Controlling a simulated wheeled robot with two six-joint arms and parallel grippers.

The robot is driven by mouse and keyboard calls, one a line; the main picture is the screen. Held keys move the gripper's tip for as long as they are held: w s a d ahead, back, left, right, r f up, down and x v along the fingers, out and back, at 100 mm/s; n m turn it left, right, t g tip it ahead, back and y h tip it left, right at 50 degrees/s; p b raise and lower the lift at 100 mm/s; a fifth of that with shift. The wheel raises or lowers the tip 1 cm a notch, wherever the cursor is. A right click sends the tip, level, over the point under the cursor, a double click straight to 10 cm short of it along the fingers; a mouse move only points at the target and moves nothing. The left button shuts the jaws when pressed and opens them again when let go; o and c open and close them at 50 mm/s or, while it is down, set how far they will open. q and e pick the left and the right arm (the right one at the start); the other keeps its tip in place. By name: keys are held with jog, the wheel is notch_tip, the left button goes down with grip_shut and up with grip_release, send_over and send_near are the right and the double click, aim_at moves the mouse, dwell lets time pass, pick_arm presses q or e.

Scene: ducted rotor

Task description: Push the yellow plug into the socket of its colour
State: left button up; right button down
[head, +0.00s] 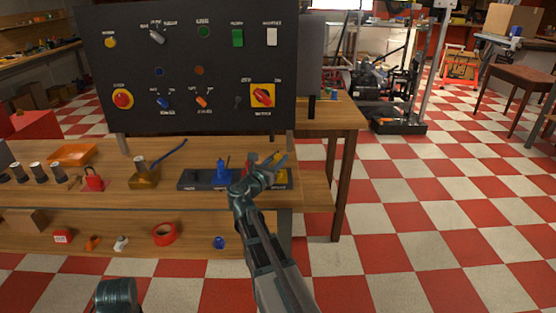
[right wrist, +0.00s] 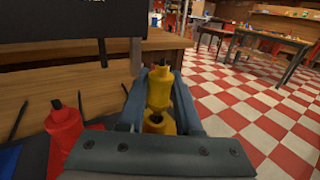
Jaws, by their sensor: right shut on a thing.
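The yellow plug (right wrist: 158,92) stands between the two fingers of my right gripper (right wrist: 160,82) in the right wrist view, with its dark tip away from the palm. My right gripper (head: 270,167) is shut on it, over the right end of the dark socket block (head: 197,180). Yellow also shows beside the fingers in the head view (head: 280,179). A yellow part with a dark opening (right wrist: 155,122) shows just below the plug in the wrist view; I cannot tell whether the plug is seated in it.
A blue plug (head: 221,173) stands on the block, left of my right gripper. A red plug (right wrist: 63,132) is close left of it in the wrist view. A dark control panel (head: 190,85) rises behind the bench (head: 140,200).

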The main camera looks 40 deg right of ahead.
jog(key=shift+f+b, duration=1.2)
jog(key=shift+b, duration=0.05)
jog(key=c, duration=0.5)
grip_release()
jog(key=v, duration=1.3)
jog(key=shift+s+a+r, duration=0.1)
jog(key=shift+s+a, duration=0.1)
jog(key=shift+a, duration=0.15)
